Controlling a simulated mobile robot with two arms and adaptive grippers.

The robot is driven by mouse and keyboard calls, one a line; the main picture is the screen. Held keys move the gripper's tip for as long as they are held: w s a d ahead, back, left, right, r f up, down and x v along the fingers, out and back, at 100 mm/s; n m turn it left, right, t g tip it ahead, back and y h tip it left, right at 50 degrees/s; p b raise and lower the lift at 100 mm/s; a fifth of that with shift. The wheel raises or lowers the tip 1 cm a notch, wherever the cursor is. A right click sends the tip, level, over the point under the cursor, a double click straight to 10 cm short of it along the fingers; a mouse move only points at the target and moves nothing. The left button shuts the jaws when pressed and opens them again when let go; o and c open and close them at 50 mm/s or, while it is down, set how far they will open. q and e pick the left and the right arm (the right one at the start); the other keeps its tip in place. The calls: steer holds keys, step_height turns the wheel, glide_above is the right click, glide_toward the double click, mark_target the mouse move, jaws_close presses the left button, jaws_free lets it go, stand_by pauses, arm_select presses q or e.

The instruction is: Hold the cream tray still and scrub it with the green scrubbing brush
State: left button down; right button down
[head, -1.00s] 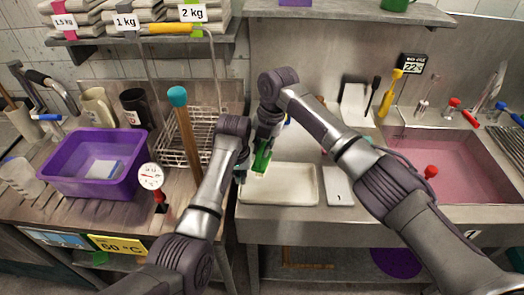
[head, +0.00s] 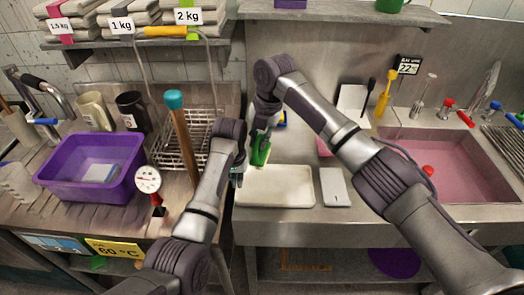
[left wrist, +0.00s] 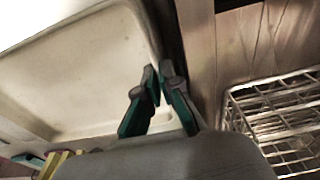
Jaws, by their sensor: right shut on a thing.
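The cream tray (head: 275,187) lies flat on the steel counter, and its pale inside and rim also fill much of the left wrist view (left wrist: 85,75). My left gripper (head: 237,177) is at the tray's left edge. In the left wrist view its two fingertips (left wrist: 158,78) are close together at the rim, with a narrow gap between them. I cannot tell whether they pinch the rim. My right gripper (head: 262,132) is shut on the green scrubbing brush (head: 261,152), at the tray's back left edge. Brush contact with the tray is unclear.
A white slab (head: 333,187) lies just right of the tray. A wire rack (head: 178,145) and a teal-topped stick (head: 182,135) stand left of my left gripper. A purple tub (head: 90,185) and a dial gauge (head: 147,179) are further left. A pink-filled sink (head: 455,170) is at right.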

steer(key=shift+f, duration=0.1)
arm_select(q)
steer(key=c, duration=1.2)
jaws_free()
steer(key=shift+c, duration=0.2)
arm_select(e)
steer(key=shift+f, duration=0.1)
arm_select(q)
steer(key=shift+d+r, duration=0.1)
step_height(320, 180, up, 12)
steer(key=s, duration=0.1)
steer(key=shift+s, duration=0.15)
